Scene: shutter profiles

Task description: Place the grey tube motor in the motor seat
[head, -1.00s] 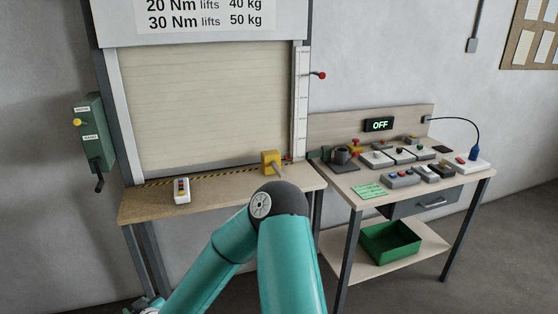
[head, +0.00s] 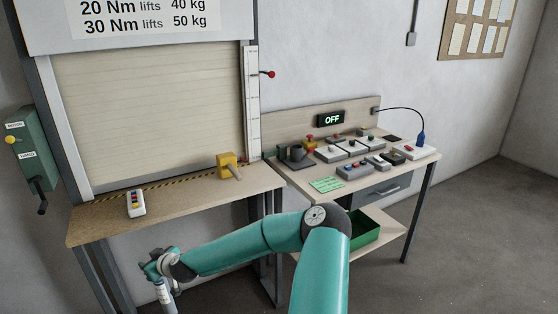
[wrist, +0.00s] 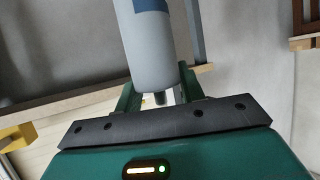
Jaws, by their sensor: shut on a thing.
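My gripper (head: 160,268) hangs low at the lower left of the head view, in front of the left bench. It is shut on the grey tube motor (head: 165,297), which points down and is cut off by the frame edge. In the wrist view, the grey tube motor (wrist: 150,62) shows as a pale grey cylinder with a blue band, between the green fingers of my gripper (wrist: 157,98). A yellow block with a grey stub (head: 230,166) sits at the right end of the left bench. I cannot tell whether it is the motor seat.
The left bench (head: 95,228) bears a small button box (head: 136,203) below the roller shutter (head: 150,115). The right bench (head: 300,176) holds several switch boxes and an OFF display (head: 331,120). A green crate (head: 365,232) stands on its lower shelf.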

